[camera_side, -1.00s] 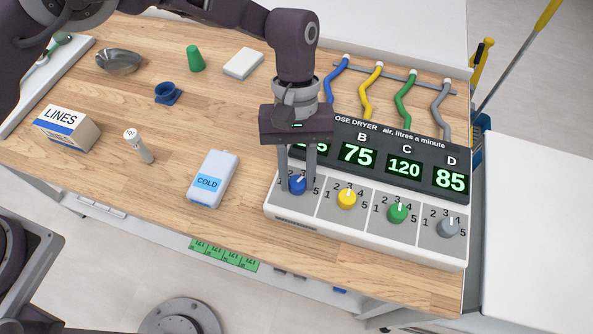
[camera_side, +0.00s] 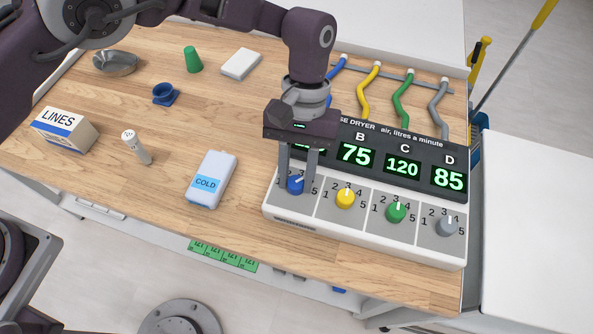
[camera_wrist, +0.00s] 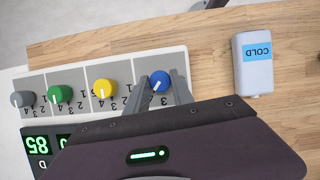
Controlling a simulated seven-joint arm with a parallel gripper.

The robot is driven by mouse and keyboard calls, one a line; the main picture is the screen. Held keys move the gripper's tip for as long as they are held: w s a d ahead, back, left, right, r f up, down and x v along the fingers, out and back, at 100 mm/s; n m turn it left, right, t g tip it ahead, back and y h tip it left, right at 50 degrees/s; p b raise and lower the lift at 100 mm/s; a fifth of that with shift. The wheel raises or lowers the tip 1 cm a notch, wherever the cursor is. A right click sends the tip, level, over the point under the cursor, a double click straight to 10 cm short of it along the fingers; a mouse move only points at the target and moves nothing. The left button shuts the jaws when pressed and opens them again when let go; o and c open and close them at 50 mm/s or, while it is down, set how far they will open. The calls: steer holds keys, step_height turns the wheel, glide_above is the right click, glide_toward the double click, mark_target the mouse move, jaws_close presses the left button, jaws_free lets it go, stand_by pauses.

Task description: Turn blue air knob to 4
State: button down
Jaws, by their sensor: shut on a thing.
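The blue air knob (camera_side: 296,186) is the leftmost of the dryer's knobs in the side view. My gripper (camera_side: 297,189) points down over it, shut on it with a finger on each side. In the wrist view, the blue knob (camera_wrist: 160,82) sits between my fingers (camera_wrist: 160,79). Its white pointer there slants down and left, toward the yellow knob's side. The dial numbers around it are mostly hidden by my fingers, so I cannot read its exact setting. The display (camera_side: 400,165) shows B 75, C 120 and D 85; my gripper covers most of A's reading.
The yellow knob (camera_side: 346,198), green knob (camera_side: 396,212) and grey knob (camera_side: 448,226) stand in a row to the right. A COLD pack (camera_side: 211,180) lies left of the dryer.

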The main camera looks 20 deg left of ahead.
mark_target(299, 173)
steer(key=c, duration=1.1)
jaws_free()
steer(key=v, duration=0.7)
steer(key=shift+r, duration=0.1)
